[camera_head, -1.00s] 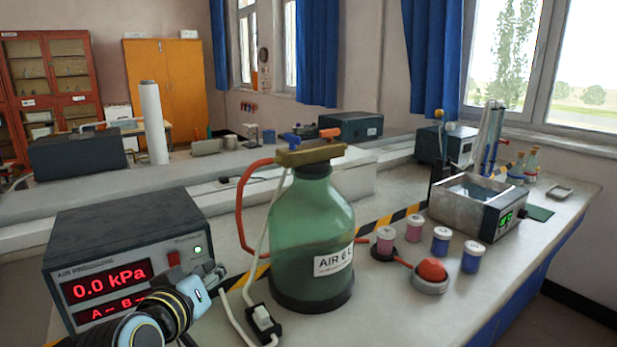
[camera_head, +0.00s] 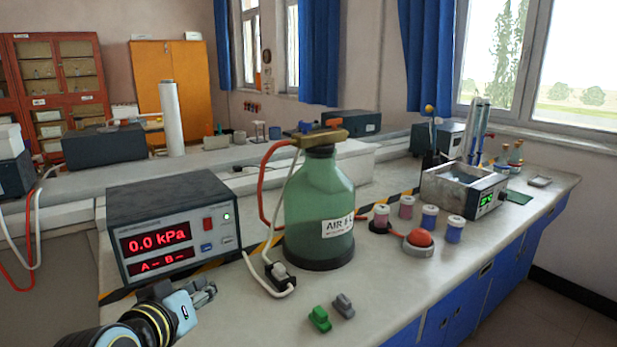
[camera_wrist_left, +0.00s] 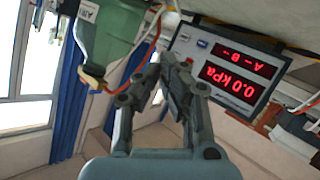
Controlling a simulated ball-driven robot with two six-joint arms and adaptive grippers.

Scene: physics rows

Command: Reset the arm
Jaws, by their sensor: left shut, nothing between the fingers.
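The meter reads 0.0 kPa. My right gripper is not in view.
The large green bottle (camera_head: 318,215) stands behind the switch (camera_head: 279,273). Green (camera_head: 319,318) and grey (camera_head: 344,305) blocks lie at the front edge. A red button (camera_head: 419,239), several small jars and a metal bath (camera_head: 462,192) stand to the right.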

